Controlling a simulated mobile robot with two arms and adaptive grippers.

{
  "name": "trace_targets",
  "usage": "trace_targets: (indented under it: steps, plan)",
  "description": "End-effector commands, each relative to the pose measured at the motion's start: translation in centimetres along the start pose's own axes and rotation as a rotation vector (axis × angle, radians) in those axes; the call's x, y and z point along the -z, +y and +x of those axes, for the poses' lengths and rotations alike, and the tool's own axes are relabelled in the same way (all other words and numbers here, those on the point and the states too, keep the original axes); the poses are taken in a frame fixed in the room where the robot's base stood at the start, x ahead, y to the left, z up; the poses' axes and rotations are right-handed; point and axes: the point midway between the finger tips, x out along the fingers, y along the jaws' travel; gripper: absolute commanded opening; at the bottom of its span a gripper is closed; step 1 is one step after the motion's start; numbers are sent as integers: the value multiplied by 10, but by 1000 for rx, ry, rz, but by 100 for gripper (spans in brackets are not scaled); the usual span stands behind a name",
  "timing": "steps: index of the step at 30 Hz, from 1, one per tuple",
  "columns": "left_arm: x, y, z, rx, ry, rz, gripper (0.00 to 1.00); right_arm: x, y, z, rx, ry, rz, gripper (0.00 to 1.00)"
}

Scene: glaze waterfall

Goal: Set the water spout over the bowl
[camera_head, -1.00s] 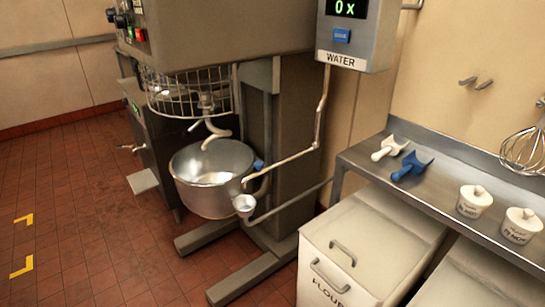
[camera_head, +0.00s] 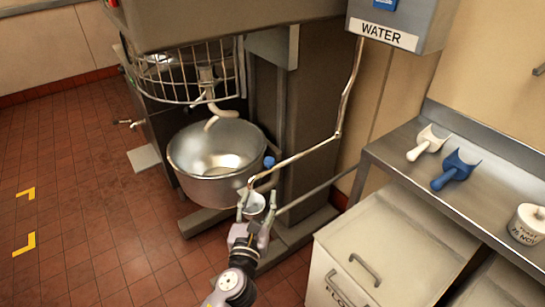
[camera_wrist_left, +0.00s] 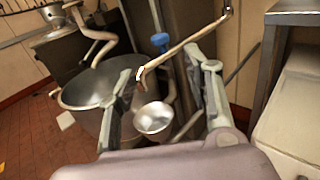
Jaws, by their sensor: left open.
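The water spout (camera_head: 300,156) is a thin bent metal pipe coming down from the grey water box (camera_head: 390,30). Its tip hangs just outside the right rim of the steel mixer bowl (camera_head: 190,150), above a small metal cup (camera_head: 255,203). My left gripper (camera_head: 257,200) is open, with its fingers on either side of the cup in the head view, close to the spout's end. In the left wrist view, the spout (camera_wrist_left: 185,48) passes between the two open fingers (camera_wrist_left: 165,85), with the bowl (camera_wrist_left: 90,92) to the left. Contact with the spout cannot be told. My right gripper is out of view.
The mixer's dough hook (camera_head: 222,110) and wire guard (camera_head: 185,72) are above the bowl. A blue knob (camera_head: 269,162) is at the bowl's right side. A steel table (camera_head: 480,205) with a white scoop (camera_head: 428,142) and a blue scoop (camera_head: 455,169) stands right, above a flour bin (camera_head: 395,240).

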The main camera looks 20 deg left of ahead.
Motion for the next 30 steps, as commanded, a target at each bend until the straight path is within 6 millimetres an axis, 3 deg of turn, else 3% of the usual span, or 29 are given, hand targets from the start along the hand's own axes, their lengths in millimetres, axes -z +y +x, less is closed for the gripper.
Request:
trace_targets:
  steps: [5,18,24,30]
  plan:
    - [-3,0,38,-2,-2,-1,46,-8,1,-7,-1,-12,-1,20]
    - [0,0,130,-1,1,-6,46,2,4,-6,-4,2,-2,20]
    - [1,0,152,-1,2,-6,46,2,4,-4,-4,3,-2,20]
    - [1,0,158,0,2,-6,46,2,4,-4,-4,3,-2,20]
